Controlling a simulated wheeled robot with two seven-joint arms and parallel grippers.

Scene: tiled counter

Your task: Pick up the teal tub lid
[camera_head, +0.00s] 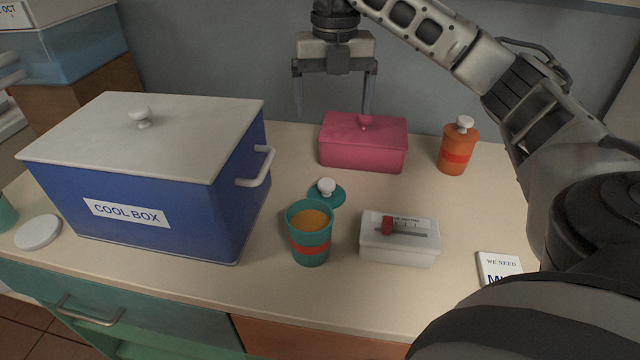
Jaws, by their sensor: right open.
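The teal tub lid (337,196) lies flat on the counter, a round disc with a white knob on top. Its near left part is hidden behind the teal tub (310,247), which stands open with a red band and orange contents. My right gripper (333,112) points down, open and empty, above and behind the lid. Its right finger overlaps the pink box in the picture, and its left finger shows against the wall. My left gripper is not in view.
A large blue cool box (200,215) with a white lid fills the left. A pink lidded box (350,152) stands behind the teal lid. A white box with a red slider (400,252) and an orange tub (457,155) stand to the right.

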